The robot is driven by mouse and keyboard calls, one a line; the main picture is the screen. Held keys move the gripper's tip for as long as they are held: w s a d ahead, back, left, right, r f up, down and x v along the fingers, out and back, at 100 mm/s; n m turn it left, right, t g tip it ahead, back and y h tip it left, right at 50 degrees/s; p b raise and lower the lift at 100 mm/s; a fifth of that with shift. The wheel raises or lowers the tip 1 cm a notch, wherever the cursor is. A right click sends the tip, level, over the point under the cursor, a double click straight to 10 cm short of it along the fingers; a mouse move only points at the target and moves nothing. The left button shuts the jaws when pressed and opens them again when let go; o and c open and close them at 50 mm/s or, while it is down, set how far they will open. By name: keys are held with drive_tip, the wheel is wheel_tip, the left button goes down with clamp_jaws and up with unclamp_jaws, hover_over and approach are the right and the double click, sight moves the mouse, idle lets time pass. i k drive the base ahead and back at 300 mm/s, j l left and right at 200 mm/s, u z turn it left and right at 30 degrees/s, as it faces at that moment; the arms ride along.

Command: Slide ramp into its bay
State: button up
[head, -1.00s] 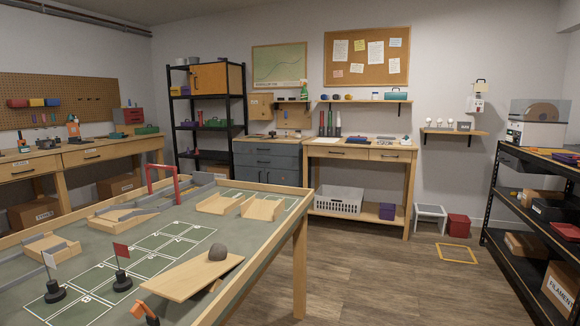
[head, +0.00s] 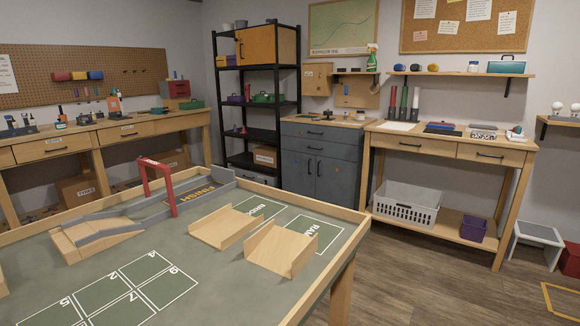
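A wooden ramp piece (head: 282,252) with low side walls lies on the green table (head: 310,290), near its right edge. Behind and to its right is a white-outlined bay (head: 318,236) whose visible letters begin "RA". The piece hides part of that outline, so I cannot tell how far it overlaps the bay. A similar wooden piece (head: 222,228) lies to its left, beside another labelled bay (head: 262,209). My gripper is not in view.
A red arch (head: 158,186), a grey-walled track with FINISH lettering (head: 190,197) and a sloped wooden piece (head: 95,234) stand at left. Numbered squares (head: 130,285) fill the front. A wooden rim (head: 322,290) edges the table.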

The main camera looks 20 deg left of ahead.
sight(282, 251)
drive_tip(key=i+l+u, duration=0.15)
drive_tip(key=i+u, duration=0.2)
drive_tip(key=i+l+u, duration=0.35)
drive_tip(key=i, duration=0.15)
